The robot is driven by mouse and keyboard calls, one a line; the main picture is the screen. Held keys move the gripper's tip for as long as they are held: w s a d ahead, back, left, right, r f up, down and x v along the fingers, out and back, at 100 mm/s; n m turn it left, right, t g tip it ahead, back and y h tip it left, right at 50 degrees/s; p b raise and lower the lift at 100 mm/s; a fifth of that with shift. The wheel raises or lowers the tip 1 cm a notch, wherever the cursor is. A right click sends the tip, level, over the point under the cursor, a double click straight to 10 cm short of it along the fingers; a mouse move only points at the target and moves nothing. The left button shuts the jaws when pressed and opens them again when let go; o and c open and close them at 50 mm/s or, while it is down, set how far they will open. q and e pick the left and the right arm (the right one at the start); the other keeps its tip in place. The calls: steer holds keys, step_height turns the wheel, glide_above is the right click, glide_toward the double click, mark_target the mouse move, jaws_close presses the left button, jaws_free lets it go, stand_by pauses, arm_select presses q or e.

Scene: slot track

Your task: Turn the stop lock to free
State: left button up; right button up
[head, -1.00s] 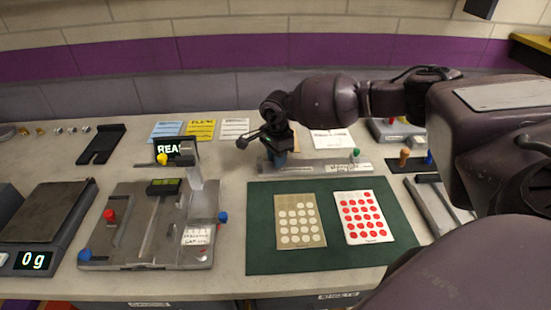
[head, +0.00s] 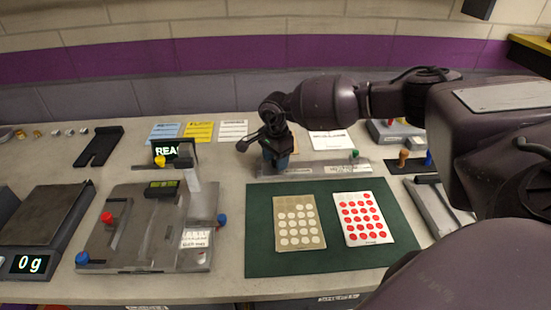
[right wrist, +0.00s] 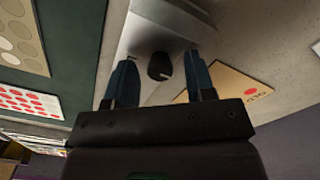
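A long grey metal slot track (head: 325,168) lies behind the green mat, with a green knob (head: 355,154) near its right end. My right gripper (head: 276,164) points down over the track's left end and hides that part in the head view. In the right wrist view, a small dark knob (right wrist: 160,66) with a pale mark stands on the metal track (right wrist: 148,35). The open blue-grey fingers are on either side of this knob, with a visible gap at both sides. I cannot read whether the knob is at free or locked. My left gripper is not in view.
The green mat (head: 262,215) carries a beige card (head: 300,202) and a red-dotted card (head: 362,198). A metal fixture (head: 120,235) with coloured knobs stands at the left, beside a scale (head: 45,215). Paper cards lie along the back.

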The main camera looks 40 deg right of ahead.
step_height(320, 180, up, 11)
steer(key=shift+p, duration=0.3)
stand_by(0.4)
steer(key=shift+f, duration=0.1)
stand_by(0.4)
